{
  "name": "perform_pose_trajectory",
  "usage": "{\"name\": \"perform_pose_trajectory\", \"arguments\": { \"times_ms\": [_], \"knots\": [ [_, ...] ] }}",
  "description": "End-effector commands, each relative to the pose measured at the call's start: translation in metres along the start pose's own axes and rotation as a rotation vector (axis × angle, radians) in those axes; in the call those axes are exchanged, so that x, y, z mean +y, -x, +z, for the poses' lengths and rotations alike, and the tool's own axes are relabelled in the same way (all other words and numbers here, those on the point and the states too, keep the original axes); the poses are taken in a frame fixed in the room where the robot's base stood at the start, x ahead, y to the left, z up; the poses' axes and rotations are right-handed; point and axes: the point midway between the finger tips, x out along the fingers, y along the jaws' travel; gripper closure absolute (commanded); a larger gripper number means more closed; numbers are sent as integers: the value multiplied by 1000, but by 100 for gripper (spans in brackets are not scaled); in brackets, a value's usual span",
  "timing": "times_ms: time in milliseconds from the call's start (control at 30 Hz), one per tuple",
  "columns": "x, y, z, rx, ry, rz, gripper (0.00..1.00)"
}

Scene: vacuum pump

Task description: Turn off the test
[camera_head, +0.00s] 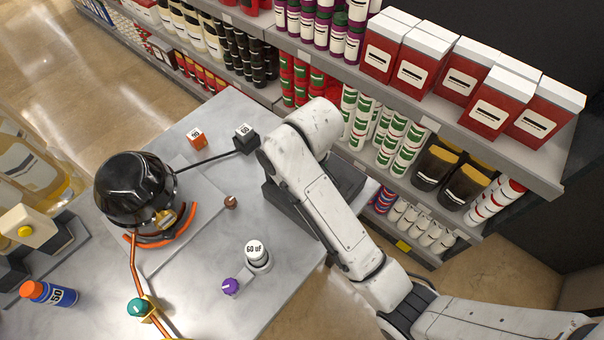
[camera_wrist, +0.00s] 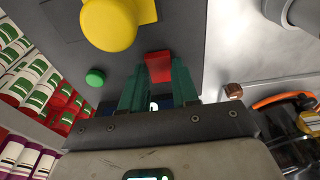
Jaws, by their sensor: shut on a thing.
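In the wrist view, the two teal fingers of my gripper (camera_wrist: 158,85) are closed around a red switch (camera_wrist: 158,66) on a dark grey panel (camera_wrist: 200,45). A large yellow knob (camera_wrist: 108,24) and a small green button (camera_wrist: 95,77) are on the same panel, to the left of the red switch. In the head view, a dark box (camera_head: 285,205) shows partly beneath my arm at the table's right edge. My fingers and the red switch are hidden there. A black round pump (camera_head: 135,190) stands on the table, with a cable running to a small dark block marked 60 (camera_head: 245,138).
The grey table (camera_head: 215,250) also holds an orange block (camera_head: 196,138), a white 60 uF cylinder (camera_head: 257,255), a purple knob (camera_head: 231,286), a teal knob (camera_head: 138,307) on copper pipe and a blue bottle (camera_head: 50,294). Stocked shelves (camera_head: 440,140) stand close behind my arm.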

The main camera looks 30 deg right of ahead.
Motion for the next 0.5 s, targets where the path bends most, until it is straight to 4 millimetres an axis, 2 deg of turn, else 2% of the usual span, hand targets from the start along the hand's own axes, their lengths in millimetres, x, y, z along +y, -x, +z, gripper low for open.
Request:
{"name": "perform_pose_trajectory", "arguments": {
  "times_ms": [300, 333, 500],
  "knots": [
    [0, -1, 0, -4, 0, 1, 100],
    [0, -1, 0, -4, 0, 1, 68],
    [0, -1, 0, -4, 0, 1, 52]
  ]
}}
